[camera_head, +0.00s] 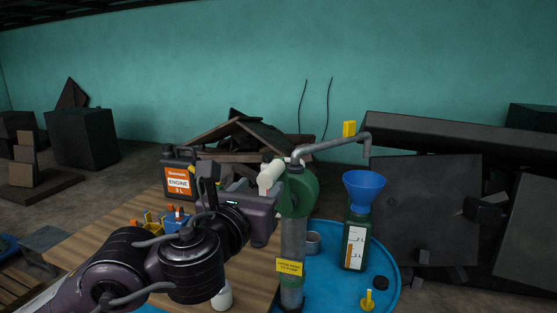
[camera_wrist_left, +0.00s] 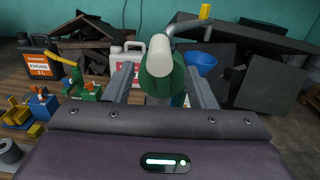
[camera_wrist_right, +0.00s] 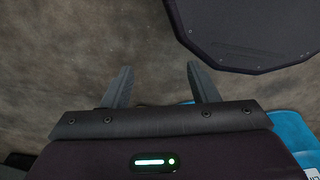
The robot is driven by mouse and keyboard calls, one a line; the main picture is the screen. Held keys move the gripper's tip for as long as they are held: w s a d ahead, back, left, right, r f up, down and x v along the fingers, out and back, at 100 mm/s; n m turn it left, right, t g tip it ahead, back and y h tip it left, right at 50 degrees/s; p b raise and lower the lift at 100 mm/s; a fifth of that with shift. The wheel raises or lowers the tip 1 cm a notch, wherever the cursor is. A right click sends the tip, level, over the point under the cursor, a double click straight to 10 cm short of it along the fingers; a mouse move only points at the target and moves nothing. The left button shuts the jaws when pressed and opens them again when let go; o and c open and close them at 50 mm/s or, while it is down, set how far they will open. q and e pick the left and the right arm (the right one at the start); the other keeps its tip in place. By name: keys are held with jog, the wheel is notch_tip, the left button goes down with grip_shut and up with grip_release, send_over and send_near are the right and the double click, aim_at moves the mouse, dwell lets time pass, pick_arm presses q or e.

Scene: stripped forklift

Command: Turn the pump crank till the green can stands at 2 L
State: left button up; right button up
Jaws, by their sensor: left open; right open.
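The green drum pump (camera_head: 298,190) stands upright at the middle, with a grey pipe and spout reaching right. Its cream crank handle (camera_head: 270,176) shows at its left and also in the left wrist view (camera_wrist_left: 160,66). My left gripper (camera_head: 243,185) is open, with the handle between or just beyond its fingers; contact cannot be told. The green can (camera_head: 357,243) stands under the spout with a blue funnel (camera_head: 364,188) on top. Its white scale label shows an orange mark low down; the exact level is too small to read. My right gripper (camera_wrist_right: 158,75) is open and empty above the floor.
The can stands on a blue drum top (camera_head: 336,295) with a yellow stopper (camera_head: 367,300) and a small metal cup (camera_head: 313,243). A wooden table (camera_head: 120,222) at left holds an engine oil jug (camera_head: 178,175) and blue and yellow parts. Dark scrap panels lie behind.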

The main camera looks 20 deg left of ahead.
aim_at(264, 181)
pick_arm(q)
jog(key=w+b, duration=0.1)
jog(key=w, duration=0.2)
jog(key=shift+w+r, duration=0.1)
jog(key=w, duration=0.2)
jog(key=shift+w, duration=0.3)
jog(key=shift+w+d, duration=0.1)
jog(key=shift+w, duration=0.45)
jog(key=shift+s, duration=0.1)
jog(key=shift+c, duration=0.2)
jog(key=c, duration=0.5)
grip_shut()
pick_arm(e)
jog(key=s, duration=0.1)
jog(key=s+f, duration=0.1)
jog(key=shift+s+a+f, duration=0.2)
jog(key=shift+s+f, duration=0.05)
jog(key=shift+s, duration=0.15)
